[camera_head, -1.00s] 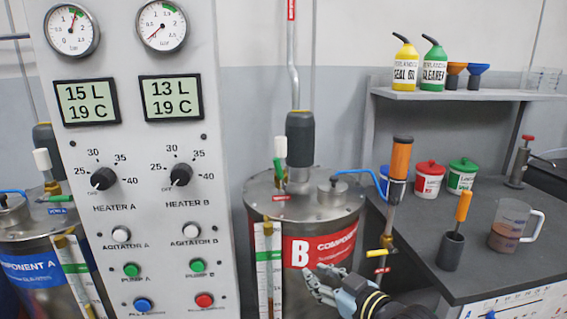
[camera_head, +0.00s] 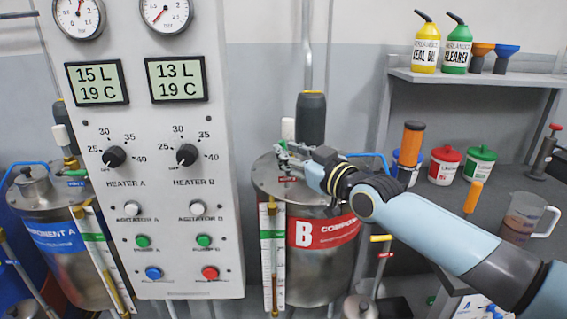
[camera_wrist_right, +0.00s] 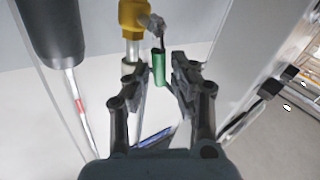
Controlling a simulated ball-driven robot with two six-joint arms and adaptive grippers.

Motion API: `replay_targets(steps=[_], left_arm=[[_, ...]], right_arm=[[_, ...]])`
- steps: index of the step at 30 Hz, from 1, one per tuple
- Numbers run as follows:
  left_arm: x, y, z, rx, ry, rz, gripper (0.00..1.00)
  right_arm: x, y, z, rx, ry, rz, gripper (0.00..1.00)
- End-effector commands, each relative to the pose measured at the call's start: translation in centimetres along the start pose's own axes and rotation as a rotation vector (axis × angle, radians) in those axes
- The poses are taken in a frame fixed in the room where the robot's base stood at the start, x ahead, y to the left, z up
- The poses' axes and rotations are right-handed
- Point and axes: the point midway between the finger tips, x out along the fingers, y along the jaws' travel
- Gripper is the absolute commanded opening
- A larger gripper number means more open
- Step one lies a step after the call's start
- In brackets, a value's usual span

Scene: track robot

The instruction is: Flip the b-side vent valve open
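The b-side vent valve stands on the lid of the tank marked B (camera_head: 312,258). Its white top (camera_head: 288,128) shows in the head view just above my right gripper (camera_head: 281,157), which hides most of its body. In the right wrist view, the valve has a yellow brass body (camera_wrist_right: 133,18) and a green lever handle (camera_wrist_right: 158,68) that hangs down in the picture. My right gripper (camera_wrist_right: 156,76) is open, with the green handle at the gap between its fingertips. I cannot tell whether the fingers touch it. My left gripper is not in view.
A dark motor cylinder (camera_head: 311,118) stands right behind the valve on the lid. The control panel (camera_head: 150,215) rises close on the left.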

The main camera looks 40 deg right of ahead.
Motion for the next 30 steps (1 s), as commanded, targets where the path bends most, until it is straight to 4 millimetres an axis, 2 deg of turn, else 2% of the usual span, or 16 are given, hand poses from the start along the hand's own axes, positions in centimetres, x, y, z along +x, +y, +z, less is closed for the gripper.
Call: replay_targets(steps=[1,6,15,21,30], left_arm=[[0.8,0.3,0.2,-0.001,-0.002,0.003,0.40],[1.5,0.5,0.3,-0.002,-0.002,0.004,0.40],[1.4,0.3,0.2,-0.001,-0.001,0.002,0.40],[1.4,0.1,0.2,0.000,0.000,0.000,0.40],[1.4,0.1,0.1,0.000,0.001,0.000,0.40]], right_arm=[[0.8,-0.1,0.3,0.001,0.003,0.002,0.24],[2.2,0.0,0.1,0.001,0.000,0.001,0.24],[2.5,0.0,-0.1,-0.001,-0.001,0.000,0.24],[2.5,0.0,-0.1,0.000,0.000,0.000,0.00],[2.4,0.0,0.0,0.000,-0.001,0.000,0.00]])
